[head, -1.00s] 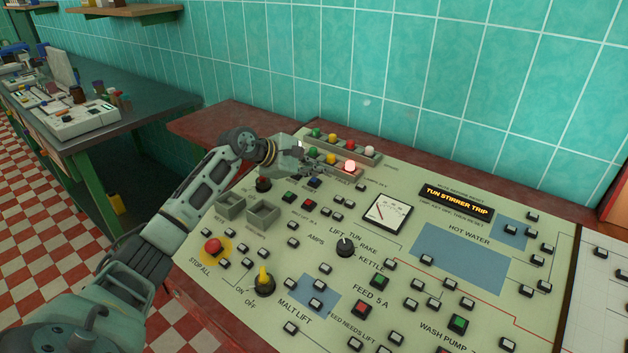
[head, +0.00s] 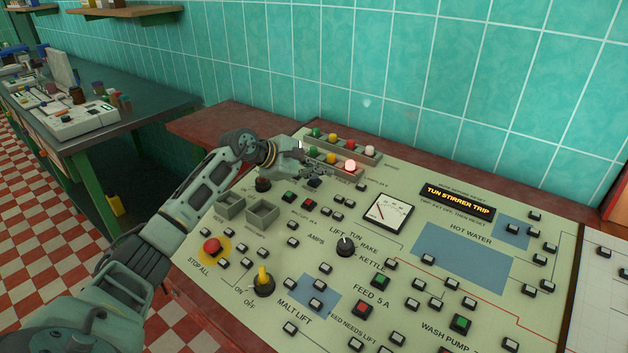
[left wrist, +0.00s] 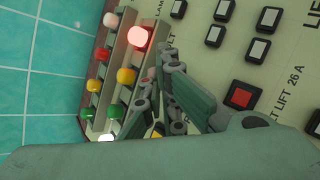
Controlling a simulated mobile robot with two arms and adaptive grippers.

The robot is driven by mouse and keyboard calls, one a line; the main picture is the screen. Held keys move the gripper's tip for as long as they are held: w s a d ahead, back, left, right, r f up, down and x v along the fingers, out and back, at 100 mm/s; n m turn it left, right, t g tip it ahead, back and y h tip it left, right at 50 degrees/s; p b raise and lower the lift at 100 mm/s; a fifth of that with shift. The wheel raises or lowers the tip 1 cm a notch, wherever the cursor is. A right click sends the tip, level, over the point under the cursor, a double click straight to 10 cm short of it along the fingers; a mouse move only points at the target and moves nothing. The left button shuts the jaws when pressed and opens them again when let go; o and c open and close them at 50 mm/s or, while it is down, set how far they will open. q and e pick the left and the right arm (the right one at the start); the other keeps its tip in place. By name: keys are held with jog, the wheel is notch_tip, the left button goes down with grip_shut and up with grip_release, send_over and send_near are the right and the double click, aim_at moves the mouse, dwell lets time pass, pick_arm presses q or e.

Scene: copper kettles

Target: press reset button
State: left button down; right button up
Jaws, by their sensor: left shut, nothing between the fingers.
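The pale green control panel (head: 330,215) slopes in front of me and carries many buttons and lamps. My left gripper (head: 314,177) is shut and empty, with its fingertips low at the panel's upper left, below the lamp rows. The fingers cover the spot where a dark blue button showed earlier. I cannot read a reset label there, nor tell whether the fingertips touch a button. In the left wrist view, the closed fingers (left wrist: 160,85) lie beside the lamps and hide what is under their tips. My right gripper is not in view.
A lit red lamp (head: 350,165) stands just right of the fingers. An amber display (head: 458,201) reads "TUN STIRRER TRIP". A red stop knob (head: 212,246) and a yellow switch (head: 264,279) lie nearer. The tiled wall (head: 400,80) rises behind.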

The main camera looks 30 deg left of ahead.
aim_at(314, 192)
pick_arm(q)
jog(key=shift+f+b, duration=0.35)
jog(key=shift+b, duration=0.05)
jog(key=shift+r, duration=0.1)
dwell(0.5)
jog(key=shift+s+r+p, duration=0.1)
jog(key=shift+r+p, duration=0.25)
jog(key=shift+r, duration=0.35)
jog(key=shift+s+r+p, duration=0.25)
jog(key=shift+r+p, duration=0.4)
jog(key=shift+r, duration=0.6)
jog(key=shift+s+r+p, duration=0.25)
jog(key=shift+r+p, duration=0.35)
jog(key=shift+r, duration=0.6)
